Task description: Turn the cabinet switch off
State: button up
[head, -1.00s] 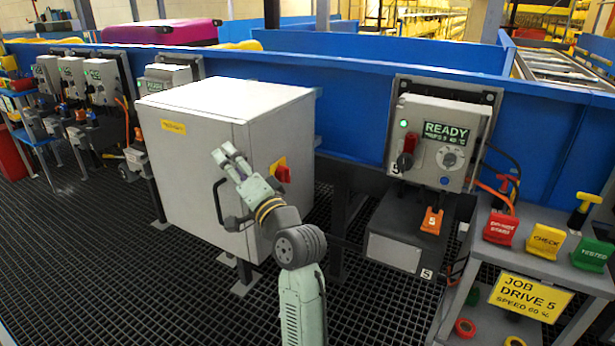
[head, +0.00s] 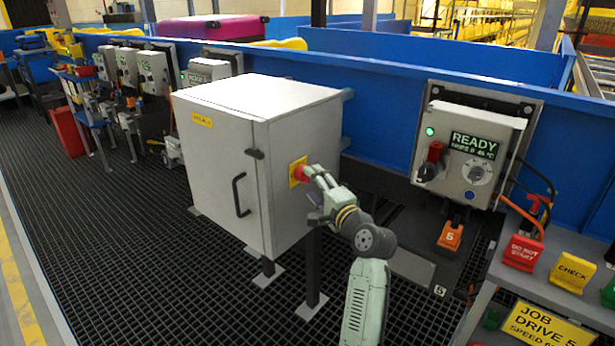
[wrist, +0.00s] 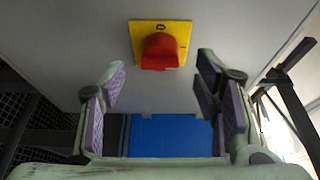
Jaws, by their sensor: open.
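The cabinet (head: 220,165) is a grey box on legs with a black door handle (head: 239,195). Its switch is a red knob (head: 299,173) on a yellow plate (head: 291,180) on the cabinet's right side face. In the wrist view the red knob (wrist: 160,52) sits on the yellow plate (wrist: 178,30), above and between my fingers. My gripper (head: 318,190) is close to the knob in the head view. In the wrist view my gripper (wrist: 160,80) is open with nothing between its fingers. The plate's lettering is too small to read surely.
A drive box (head: 470,155) with a READY display and green light hangs on the blue conveyor wall (head: 375,110) to the right. A grey stand (head: 480,312) with coloured tags and a JOB DRIVE 5 sign is at the lower right. Open grating lies before the cabinet.

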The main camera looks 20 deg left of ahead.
aim_at(307, 178)
jog(key=shift+x, duration=2.25)
jog(key=shift+d, duration=0.1)
jog(key=c, duration=1.1)
